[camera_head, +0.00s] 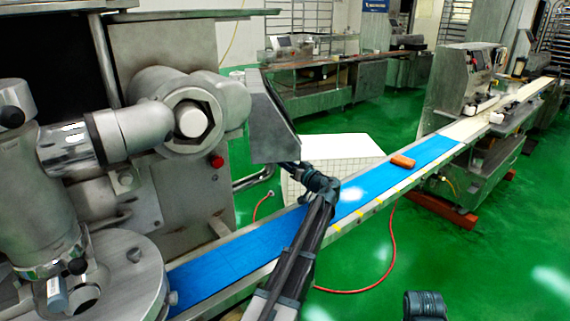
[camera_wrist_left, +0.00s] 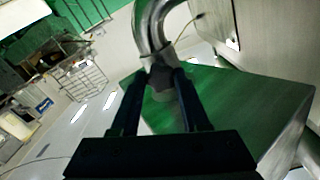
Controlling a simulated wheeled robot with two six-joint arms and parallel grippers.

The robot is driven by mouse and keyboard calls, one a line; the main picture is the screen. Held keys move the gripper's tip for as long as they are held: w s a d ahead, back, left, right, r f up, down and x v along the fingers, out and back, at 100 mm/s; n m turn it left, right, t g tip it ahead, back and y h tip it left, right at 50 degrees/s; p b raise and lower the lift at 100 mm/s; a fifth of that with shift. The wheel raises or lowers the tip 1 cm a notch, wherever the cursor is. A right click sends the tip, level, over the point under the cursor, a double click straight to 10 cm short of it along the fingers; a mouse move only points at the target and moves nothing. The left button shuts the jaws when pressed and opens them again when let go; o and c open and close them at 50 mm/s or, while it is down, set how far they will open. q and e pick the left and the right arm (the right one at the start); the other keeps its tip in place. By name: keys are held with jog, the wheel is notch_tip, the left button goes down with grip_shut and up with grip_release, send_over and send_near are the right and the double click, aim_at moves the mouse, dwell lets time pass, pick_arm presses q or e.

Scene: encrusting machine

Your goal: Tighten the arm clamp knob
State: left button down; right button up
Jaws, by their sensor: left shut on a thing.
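The arm clamp knob (camera_wrist_left: 162,78) is a small dark grey piece at the end of a curved metal tube (camera_wrist_left: 147,30) in the left wrist view. My left gripper (camera_wrist_left: 161,79) has its two dark fingers on either side of the knob and is shut on it. In the head view my left gripper (camera_head: 284,164) reaches in just below the grey control box (camera_head: 269,120); the knob itself cannot be made out there. The control box also shows in the left wrist view (camera_wrist_left: 225,105), behind the fingers.
The steel encrusting machine (camera_head: 150,60) fills the left side. A blue conveyor belt (camera_head: 370,185) runs under my left arm to the back right, with an orange-brown block (camera_head: 403,161) on it. A red hose (camera_head: 390,245) lies on the open green floor.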

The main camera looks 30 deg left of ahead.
pick_arm(q)
jog(key=m, duration=2.9)
jog(key=shift+m, duration=0.4)
dwell(0.4)
jog(key=shift+c, duration=2)
grip_release()
jog(key=shift+d, duration=0.15)
